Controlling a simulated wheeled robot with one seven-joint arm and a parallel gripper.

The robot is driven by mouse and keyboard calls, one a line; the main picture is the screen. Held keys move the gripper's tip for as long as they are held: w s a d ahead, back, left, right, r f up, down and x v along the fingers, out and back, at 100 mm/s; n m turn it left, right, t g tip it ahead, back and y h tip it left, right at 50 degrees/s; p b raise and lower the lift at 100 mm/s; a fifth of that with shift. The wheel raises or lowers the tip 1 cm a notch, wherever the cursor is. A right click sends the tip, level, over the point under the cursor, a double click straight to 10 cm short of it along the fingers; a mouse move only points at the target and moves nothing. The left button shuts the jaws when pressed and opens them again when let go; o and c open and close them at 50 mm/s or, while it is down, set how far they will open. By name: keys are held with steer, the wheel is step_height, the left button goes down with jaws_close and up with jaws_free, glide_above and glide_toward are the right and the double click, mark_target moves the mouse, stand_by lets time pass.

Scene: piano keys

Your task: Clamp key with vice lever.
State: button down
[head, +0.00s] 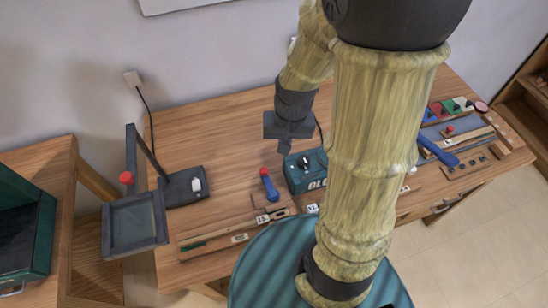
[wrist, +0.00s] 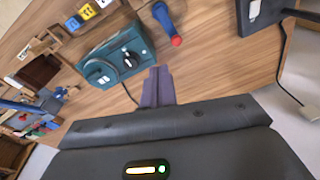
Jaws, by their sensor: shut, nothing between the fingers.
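A blue lever with a red tip (head: 268,185) stands at a small wooden block near the table's front edge. It also shows at the top of the wrist view (wrist: 167,22). A long pale wooden key (head: 215,241) with number tags lies along the front edge beside that block; I cannot tell whether it sits inside the vice. My gripper (head: 285,148) is above the table, behind and apart from the lever. In the wrist view its fingers (wrist: 158,86) are together and empty.
A teal box with a dial (head: 306,170) stands right of the lever. A dark-based lamp or magnifier (head: 185,187) stands at the left. Another blue handle (head: 437,150) and several small tools lie at the right. Bare table lies between the lamp and lever.

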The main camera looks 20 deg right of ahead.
steer(key=w+d+f+m+y+p, duration=0.1)
steer(key=w+f+m+y+p, duration=0.1)
steer(key=f+m, duration=0.1)
steer(key=w+d+f+m+g+y+p, duration=0.1)
steer(key=w+d+f+m+y+p, duration=0.1)
steer(key=m, duration=0.3)
steer(key=w+d+f+m+g+y+p, duration=0.1)
steer(key=w+d+f+m+y+p, duration=0.1)
steer(key=w+f+m+p, duration=0.1)
steer(key=shift+w+f+m+p, duration=0.2)
steer(key=shift+f+m+p, duration=0.6)
steer(key=shift+m, duration=0.3)
steer(key=shift+a+f, duration=0.15)
steer(key=p, duration=0.3)
glide_toward(270, 183)
steer(key=w+a+f, duration=0.2)
steer(key=w+f, duration=0.1)
steer(key=shift+w+a+f, duration=0.1)
steer(key=shift+w+a, duration=0.15)
steer(key=shift+a, duration=0.1)
